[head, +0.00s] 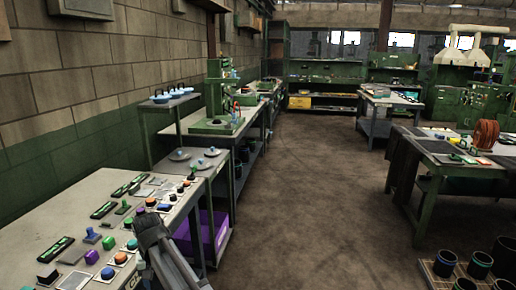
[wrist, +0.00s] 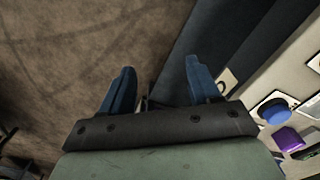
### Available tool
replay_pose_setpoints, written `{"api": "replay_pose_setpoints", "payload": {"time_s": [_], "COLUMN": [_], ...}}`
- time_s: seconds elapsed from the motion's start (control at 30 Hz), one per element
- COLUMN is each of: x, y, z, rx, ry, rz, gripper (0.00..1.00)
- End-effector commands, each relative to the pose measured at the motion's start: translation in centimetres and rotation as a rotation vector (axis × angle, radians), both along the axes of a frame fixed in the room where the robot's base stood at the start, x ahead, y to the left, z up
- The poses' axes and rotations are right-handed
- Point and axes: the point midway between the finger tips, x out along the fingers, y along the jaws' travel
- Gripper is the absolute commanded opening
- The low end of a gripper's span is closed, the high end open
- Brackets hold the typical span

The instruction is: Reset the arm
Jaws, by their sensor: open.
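My gripper (wrist: 160,68) shows in the wrist view with its two blue fingers spread apart and nothing between them. Brown floor lies behind the left finger and a dark flat surface lies behind the right one. In the head view a dark grey part of my arm (head: 163,252) reaches up from the bottom edge, at the right edge of the near workbench. The fingertips cannot be made out there. In the wrist view a blue round button (wrist: 273,110) and a purple block (wrist: 287,139) lie to the right of the gripper, apart from it.
The near workbench (head: 50,222) carries several buttons, switches and small blocks. A purple bin (head: 207,232) sits on a low shelf beside it. Dark cylindrical pots (head: 478,264) stand at the bottom right. A green-legged table (head: 440,158) stands at right. The floor (head: 300,190) between is clear.

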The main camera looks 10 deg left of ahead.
Motion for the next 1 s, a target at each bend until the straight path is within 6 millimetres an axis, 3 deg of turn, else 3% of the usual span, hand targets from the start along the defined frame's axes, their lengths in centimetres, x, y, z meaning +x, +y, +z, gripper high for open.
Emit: {"api": "replay_pose_setpoints", "payload": {"time_s": [0.03,0.2,0.5,0.77,1.0], "x": [1.2,4.9,8.6,9.1,7.5], "y": [-2.6,-9.8,-23.0,-34.3,-44.1], "z": [-1.5,-5.4,-11.8,-16.6,-20.3], "rx": [-0.002,-0.002,-0.001,-0.001,0.0], "ry": [0.002,0.001,0.001,0.002,0.0], "rz": [-0.026,-0.096,-0.22,-0.327,-0.424], "gripper": [0.62,0.62,0.62,0.62,0.62]}}
